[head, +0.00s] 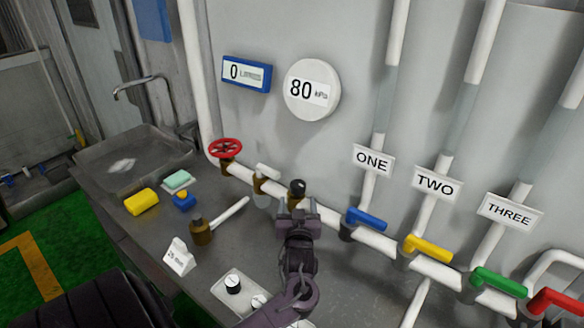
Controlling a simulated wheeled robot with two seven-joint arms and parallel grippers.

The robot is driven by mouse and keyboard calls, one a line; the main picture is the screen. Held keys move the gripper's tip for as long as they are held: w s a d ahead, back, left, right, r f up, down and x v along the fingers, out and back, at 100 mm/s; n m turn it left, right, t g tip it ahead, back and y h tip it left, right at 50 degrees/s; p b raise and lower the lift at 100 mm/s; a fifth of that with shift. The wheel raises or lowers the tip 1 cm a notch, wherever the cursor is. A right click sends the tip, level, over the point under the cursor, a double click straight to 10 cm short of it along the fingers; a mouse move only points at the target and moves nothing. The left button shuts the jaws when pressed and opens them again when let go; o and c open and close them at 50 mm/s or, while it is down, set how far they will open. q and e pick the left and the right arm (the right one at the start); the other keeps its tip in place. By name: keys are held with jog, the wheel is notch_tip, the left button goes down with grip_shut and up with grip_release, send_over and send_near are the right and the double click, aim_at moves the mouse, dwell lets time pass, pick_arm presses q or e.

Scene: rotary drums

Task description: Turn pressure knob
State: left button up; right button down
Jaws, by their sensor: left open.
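A round dark knob (297,186) stands upright on a brass fitting on the white pipe, below the pressure gauge (311,91), which reads 80 kPa. My left gripper (297,207) is open and reaches up to this fitting, just in front of and below the knob. The gripper covers the lower part of the fitting, and I cannot tell whether the fingers touch it. Another black knob (233,284) sits on a white panel on the counter, partly hidden by my left arm. My right gripper is not in view.
A red handwheel (226,149) and blue (368,219), yellow (428,248) and green (499,282) valve handles line the pipe. A blue meter (246,73) reads 0. A brass valve (201,230) with a white handle and a yellow sponge (141,202) lie left on the counter.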

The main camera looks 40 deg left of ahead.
aim_at(298, 191)
pick_arm(q)
jog(key=shift+w+a+r+p, duration=0.35)
jog(key=shift+w+a, duration=0.05)
jog(key=shift+w, duration=0.15)
jog(key=shift+w+a+r+p, duration=0.3)
jog(key=shift+w+a, duration=0.1)
jog(key=shift+w, duration=0.1)
jog(key=x, duration=0.2)
jog(key=shift+w+a+f+p, duration=0.2)
jog(key=shift+w+a+p, duration=0.05)
jog(key=shift+a+p, duration=0.05)
jog(key=shift+x, duration=0.85)
jog(key=shift+s, duration=0.1)
jog(key=shift+c, duration=0.2)
jog(key=shift+f, duration=0.1)
jog(key=shift+c, duration=1.1)
jog(key=c, duration=0.7)
jog(key=shift+t, duration=0.3)
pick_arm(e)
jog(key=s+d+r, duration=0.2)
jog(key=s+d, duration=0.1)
